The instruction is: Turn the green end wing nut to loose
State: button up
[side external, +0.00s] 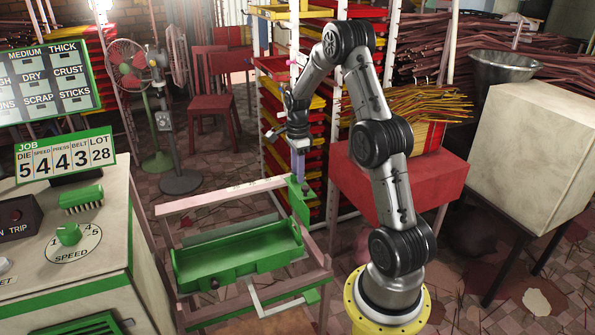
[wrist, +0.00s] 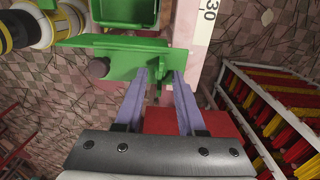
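My gripper (wrist: 160,74) has two pale purple fingers, apart, with a gap between their tips. In the side external view my gripper (side external: 301,172) points down just above the green end bracket (side external: 299,202) at the frame's back right corner. In the wrist view the green end bracket (wrist: 112,58) lies just beyond the fingertips. A small green piece (wrist: 158,90), probably the wing nut, shows between the fingers; I cannot tell its angle or whether the fingers touch it. In the side external view I cannot make the wing nut out.
A green tray (side external: 240,268) sits in the pale wooden frame (side external: 222,196) left of my gripper. A rack of red and yellow trays (wrist: 275,105) stands close by. A red box (side external: 375,185) is to the right.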

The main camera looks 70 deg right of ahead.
grip_shut()
